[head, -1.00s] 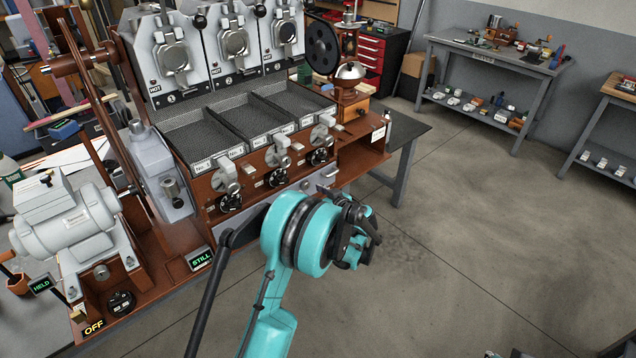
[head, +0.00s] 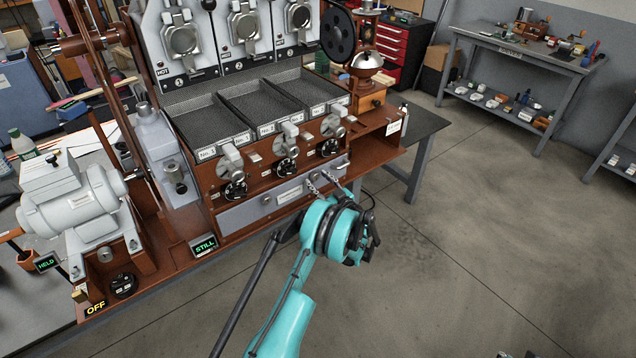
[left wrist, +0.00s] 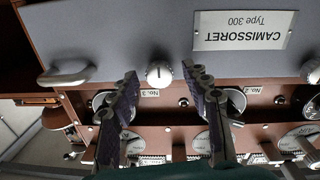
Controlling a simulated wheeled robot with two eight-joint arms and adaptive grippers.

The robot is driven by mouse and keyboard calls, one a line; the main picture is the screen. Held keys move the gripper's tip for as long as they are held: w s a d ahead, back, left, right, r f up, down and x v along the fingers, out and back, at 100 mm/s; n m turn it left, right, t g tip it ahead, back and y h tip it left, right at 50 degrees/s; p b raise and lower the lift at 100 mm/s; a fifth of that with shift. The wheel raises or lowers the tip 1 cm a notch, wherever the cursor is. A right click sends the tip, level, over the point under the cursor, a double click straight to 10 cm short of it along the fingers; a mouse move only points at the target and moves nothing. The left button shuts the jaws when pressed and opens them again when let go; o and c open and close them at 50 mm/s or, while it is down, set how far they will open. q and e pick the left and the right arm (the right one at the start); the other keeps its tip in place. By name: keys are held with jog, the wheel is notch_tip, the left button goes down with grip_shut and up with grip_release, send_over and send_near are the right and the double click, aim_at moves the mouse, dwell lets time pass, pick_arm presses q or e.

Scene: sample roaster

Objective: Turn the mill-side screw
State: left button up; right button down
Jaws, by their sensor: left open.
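The mill-side screw (left wrist: 159,73) is a round pale knob with a dark slot, on the grey front panel (left wrist: 120,25) in the left wrist view. It sits between the nameplate and a bar handle. My left gripper (left wrist: 160,84) is open, one finger to each side of the screw, with visible gaps; I cannot tell how far the tips are from the panel. In the head view the left gripper (head: 323,182) points at the right part of the panel. A similar screw (left wrist: 311,71) is beyond the nameplate (left wrist: 243,30). My right gripper is not in view.
The bar handle (left wrist: 67,75) sticks out beside the screw. Dials and levers (head: 288,165) line the brown front above the panel. The mill (head: 367,62) stands at the right end. Open floor (head: 470,250) lies to the right.

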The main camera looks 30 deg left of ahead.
pick_arm(q)
jog(key=shift+w+a, duration=0.2)
jog(key=shift+a, duration=0.15)
grip_shut()
